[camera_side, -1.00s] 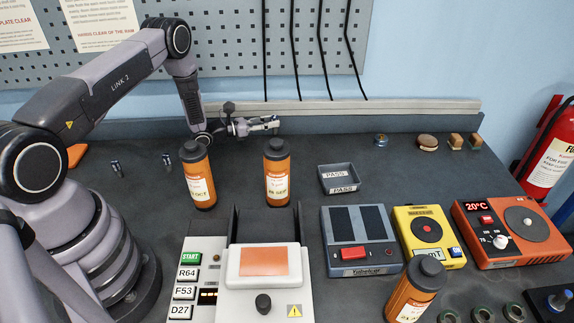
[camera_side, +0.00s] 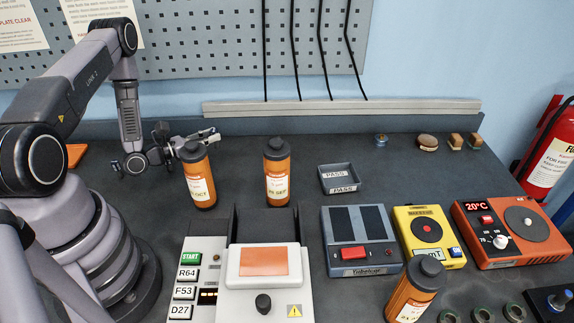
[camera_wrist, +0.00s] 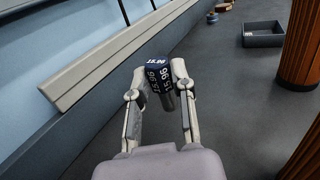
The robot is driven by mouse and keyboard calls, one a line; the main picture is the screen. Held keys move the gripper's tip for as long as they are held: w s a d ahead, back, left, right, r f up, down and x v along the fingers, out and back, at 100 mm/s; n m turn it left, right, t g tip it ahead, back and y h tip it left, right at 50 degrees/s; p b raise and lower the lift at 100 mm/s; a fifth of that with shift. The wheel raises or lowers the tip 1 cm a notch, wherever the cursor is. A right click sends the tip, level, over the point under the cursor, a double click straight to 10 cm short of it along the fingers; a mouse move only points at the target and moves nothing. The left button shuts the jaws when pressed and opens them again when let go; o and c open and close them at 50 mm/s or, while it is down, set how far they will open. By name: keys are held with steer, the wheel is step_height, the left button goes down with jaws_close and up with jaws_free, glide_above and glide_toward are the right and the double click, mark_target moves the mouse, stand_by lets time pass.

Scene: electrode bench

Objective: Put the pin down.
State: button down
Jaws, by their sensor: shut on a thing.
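The pin (camera_wrist: 158,76), with a dark blue head marked 15.96 and a grey metal shank, sits between my fingertips in the wrist view. My gripper (camera_wrist: 160,88) is shut on it, with one finger on each side. In the side view my gripper (camera_side: 208,136) is above the back left of the bench, behind the left orange bottle (camera_side: 199,178). The pin is too small to make out there, and the bottle's lid covers part of the gripper.
A second orange bottle (camera_side: 277,172) stands to the right, then a small PASS tray (camera_side: 344,188), seen also in the wrist view (camera_wrist: 263,41). A grey ledge (camera_side: 340,107) runs along the back wall. Bench between the bottles and the ledge looks clear.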

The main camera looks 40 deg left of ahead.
steer(key=shift+f, duration=3.1)
steer(key=shift+f, duration=0.15)
steer(key=c, duration=1)
jaws_free()
steer(key=shift+o, duration=0.2)
